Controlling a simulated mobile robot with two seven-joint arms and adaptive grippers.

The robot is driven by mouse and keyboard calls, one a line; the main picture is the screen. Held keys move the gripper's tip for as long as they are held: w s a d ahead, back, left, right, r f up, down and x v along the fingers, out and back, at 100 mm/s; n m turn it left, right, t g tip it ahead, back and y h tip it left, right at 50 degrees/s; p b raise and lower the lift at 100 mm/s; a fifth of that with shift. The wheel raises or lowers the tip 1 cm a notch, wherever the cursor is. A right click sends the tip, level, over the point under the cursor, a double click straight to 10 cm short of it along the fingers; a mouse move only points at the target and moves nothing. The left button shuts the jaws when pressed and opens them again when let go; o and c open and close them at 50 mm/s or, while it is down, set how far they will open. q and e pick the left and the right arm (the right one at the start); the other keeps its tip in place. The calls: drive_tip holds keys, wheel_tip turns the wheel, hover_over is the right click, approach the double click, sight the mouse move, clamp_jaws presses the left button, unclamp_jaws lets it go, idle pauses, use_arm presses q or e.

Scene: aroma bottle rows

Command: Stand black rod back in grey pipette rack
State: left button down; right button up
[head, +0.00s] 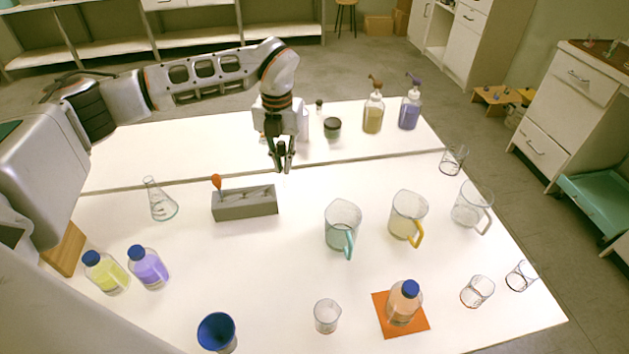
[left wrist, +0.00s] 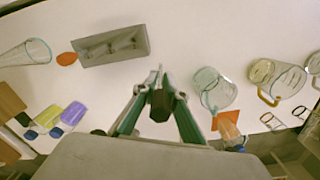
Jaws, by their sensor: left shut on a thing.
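The grey pipette rack (head: 245,207) stands on the white table left of centre. It has several slots, and an orange-topped pipette (head: 216,183) stands at its left end. The rack (left wrist: 115,48) and the orange top (left wrist: 67,59) also show in the left wrist view. My left gripper (head: 281,168) is above the table, behind and to the right of the rack, pointing down. It is shut on the black rod (left wrist: 160,106), whose dark end shows between the fingers in the left wrist view. The fingers hide much of the rod. My right gripper is not in view.
A glass flask (head: 161,202) stands left of the rack. A teal-handled jug (head: 342,222) and a yellow-handled jug (head: 406,216) stand to its right. A blue cup (head: 217,331) and blue-capped bottles are nearer the front. The table directly in front of the rack is clear.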

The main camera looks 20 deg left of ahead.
use_arm(q)
drive_tip(key=w+a+f+p, duration=0.1)
drive_tip(key=a, duration=0.6)
drive_tip(key=shift+w+a+f, duration=0.15)
drive_tip(key=shift+w+a, duration=0.05)
drive_tip(key=shift+a, duration=0.1)
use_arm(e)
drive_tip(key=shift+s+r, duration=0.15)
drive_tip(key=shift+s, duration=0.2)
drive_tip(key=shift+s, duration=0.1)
use_arm(q)
wheel_tip(320, 180, down, 4)
drive_tip(key=shift+r+b, duration=0.1)
drive_tip(key=shift+b, duration=0.55)
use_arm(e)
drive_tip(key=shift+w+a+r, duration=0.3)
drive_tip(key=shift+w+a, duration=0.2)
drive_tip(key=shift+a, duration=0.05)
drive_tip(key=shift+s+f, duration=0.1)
use_arm(q)
drive_tip(key=shift+f, duration=0.55)
drive_tip(key=shift+f, duration=0.35)
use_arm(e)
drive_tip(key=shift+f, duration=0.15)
